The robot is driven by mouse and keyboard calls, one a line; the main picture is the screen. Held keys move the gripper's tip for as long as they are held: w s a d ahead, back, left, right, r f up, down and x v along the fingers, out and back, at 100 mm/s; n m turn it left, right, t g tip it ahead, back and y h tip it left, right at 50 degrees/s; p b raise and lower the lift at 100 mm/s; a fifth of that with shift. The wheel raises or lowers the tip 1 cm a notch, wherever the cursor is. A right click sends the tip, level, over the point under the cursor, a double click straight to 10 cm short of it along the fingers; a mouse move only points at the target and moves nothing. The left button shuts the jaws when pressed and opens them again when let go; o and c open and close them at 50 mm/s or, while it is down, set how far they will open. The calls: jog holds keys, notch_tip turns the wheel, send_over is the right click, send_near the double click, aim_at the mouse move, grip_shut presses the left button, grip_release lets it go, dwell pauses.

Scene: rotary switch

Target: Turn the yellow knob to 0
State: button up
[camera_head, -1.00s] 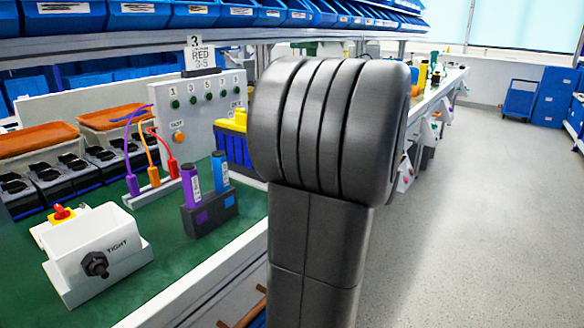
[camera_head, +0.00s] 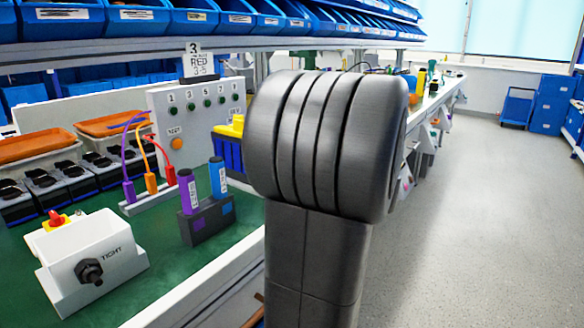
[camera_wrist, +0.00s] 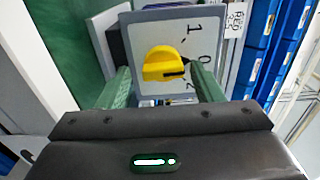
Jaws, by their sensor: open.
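The yellow knob (camera_wrist: 163,64) sits on a light grey panel (camera_wrist: 160,27) in the wrist view. Printed marks 1, 0 and 2 run down the panel to the right of the knob. A dark line on the knob points right, roughly between 0 and 2; its exact setting is hard to tell. My gripper (camera_wrist: 160,74) is open, with one green finger to each side of the knob in the picture. I cannot tell whether either finger touches it. I cannot make out the knob or my gripper in the head view.
In the head view, a white box with a black knob marked TIGHT (camera_head: 90,271) stands on the green bench. Purple and blue cylinders (camera_head: 188,192) stand in a dark holder. A panel with green buttons (camera_head: 206,103) stands behind. Grey floor (camera_head: 480,220) is open at right.

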jog(key=p+v, duration=0.3)
jog(key=v, duration=1.1)
jog(key=shift+p, duration=0.3)
jog(key=shift+a, duration=0.1)
jog(key=b+x, duration=0.3)
jog(key=x, duration=1.1)
jog(key=shift+r, duration=0.15)
